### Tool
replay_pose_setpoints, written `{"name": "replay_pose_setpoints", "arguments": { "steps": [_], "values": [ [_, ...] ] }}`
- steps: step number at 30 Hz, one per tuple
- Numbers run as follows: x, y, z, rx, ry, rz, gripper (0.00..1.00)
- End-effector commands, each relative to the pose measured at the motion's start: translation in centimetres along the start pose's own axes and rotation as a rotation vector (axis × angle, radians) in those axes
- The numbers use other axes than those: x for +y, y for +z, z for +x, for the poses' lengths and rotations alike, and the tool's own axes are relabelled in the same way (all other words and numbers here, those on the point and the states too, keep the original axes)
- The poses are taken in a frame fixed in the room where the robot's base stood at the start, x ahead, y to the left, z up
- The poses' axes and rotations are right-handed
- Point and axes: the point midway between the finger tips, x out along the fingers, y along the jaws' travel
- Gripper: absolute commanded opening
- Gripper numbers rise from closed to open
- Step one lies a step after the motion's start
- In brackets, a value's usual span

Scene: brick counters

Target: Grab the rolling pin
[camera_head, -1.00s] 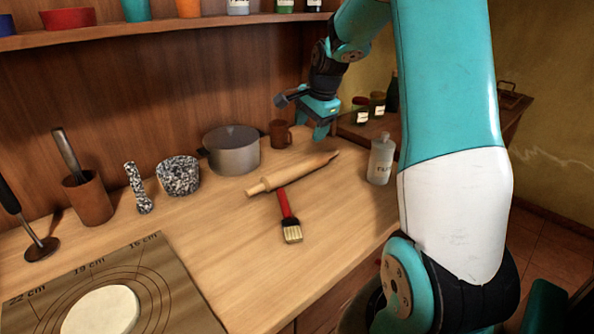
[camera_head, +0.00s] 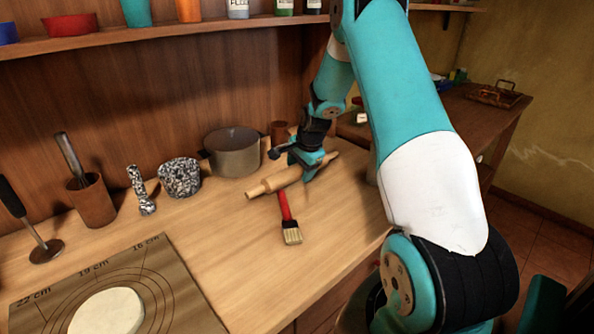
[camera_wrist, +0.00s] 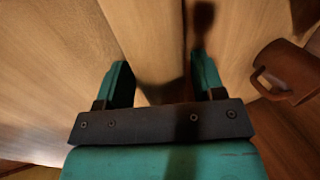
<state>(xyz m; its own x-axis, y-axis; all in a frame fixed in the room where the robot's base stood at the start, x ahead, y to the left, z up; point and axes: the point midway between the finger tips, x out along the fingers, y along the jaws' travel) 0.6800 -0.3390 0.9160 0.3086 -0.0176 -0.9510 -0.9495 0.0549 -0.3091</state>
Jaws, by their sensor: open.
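The wooden rolling pin (camera_head: 275,181) lies on the counter, with one handle toward the front left and its far part partly hidden by my gripper (camera_head: 312,172). My gripper is over the far half of the pin, open. In the wrist view, the rolling pin (camera_wrist: 150,45) runs between the two teal fingers of my gripper (camera_wrist: 158,82), with a gap to each finger. I cannot tell how far down the fingers reach beside it. A red-handled brush (camera_head: 287,215) lies beside the pin, its handle end close to it.
A grey pot (camera_head: 233,157) and a brown mug (camera_head: 279,133) stand behind the pin; the mug (camera_wrist: 287,70) also shows in the wrist view. A speckled mortar (camera_head: 180,178) stands left. The pastry mat (camera_head: 185,300) lies front left. The counter right of the brush is clear.

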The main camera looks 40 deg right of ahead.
Motion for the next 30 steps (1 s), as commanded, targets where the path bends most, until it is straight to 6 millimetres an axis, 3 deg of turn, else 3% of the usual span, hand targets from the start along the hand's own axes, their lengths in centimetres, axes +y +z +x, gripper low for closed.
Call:
{"name": "replay_pose_setpoints", "arguments": {
  "steps": [6,12,13,23,30],
  "values": [
    [0.0,0.0,0.1,0.000,0.000,0.000,0.62],
    [0.0,0.0,0.1,0.000,0.000,0.000,0.16],
    [-0.1,0.0,0.0,0.001,-0.002,0.000,0.13],
    [-0.2,0.0,-0.4,0.001,-0.003,0.000,0.13],
    [-1.3,-0.1,-3.5,0.004,-0.007,-0.001,0.13]
  ]
}}
